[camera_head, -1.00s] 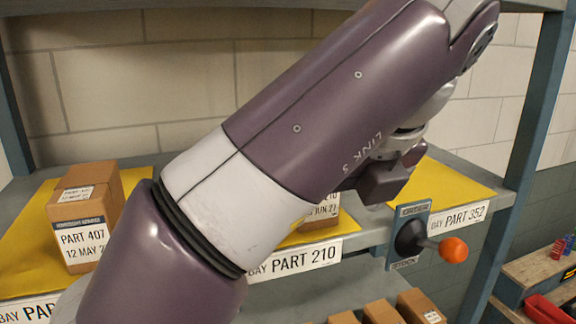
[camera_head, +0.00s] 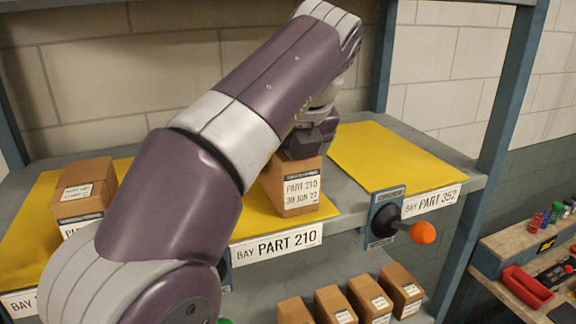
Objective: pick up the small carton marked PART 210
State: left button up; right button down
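The small carton marked PART 210 (camera_head: 301,193) stands upright on the yellow mat of the bay labelled PART 210 (camera_head: 276,245). Its label faces me and also shows a date line. My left arm comes in from the lower left and reaches across the shelf. My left gripper (camera_head: 304,145), dark and mostly seen from behind, is at the top of this carton and covers part of its upper end. The fingers are hidden, so I cannot tell whether they grip it. My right gripper is not in view.
Another carton (camera_head: 84,191) stands on the left mat, partly behind my arm. The PART 352 bay's yellow mat (camera_head: 392,158) is empty. An orange-knobbed lever (camera_head: 421,232) sticks out from the shelf front. Several cartons (camera_head: 337,304) stand below. A red bin (camera_head: 527,287) is on the right bench.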

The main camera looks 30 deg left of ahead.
pick_arm(q)
jog(key=shift+w+a+f, duration=0.2)
jog(key=shift+f, duration=0.05)
jog(key=shift+d+r, duration=0.1)
jog(key=c, duration=1.5)
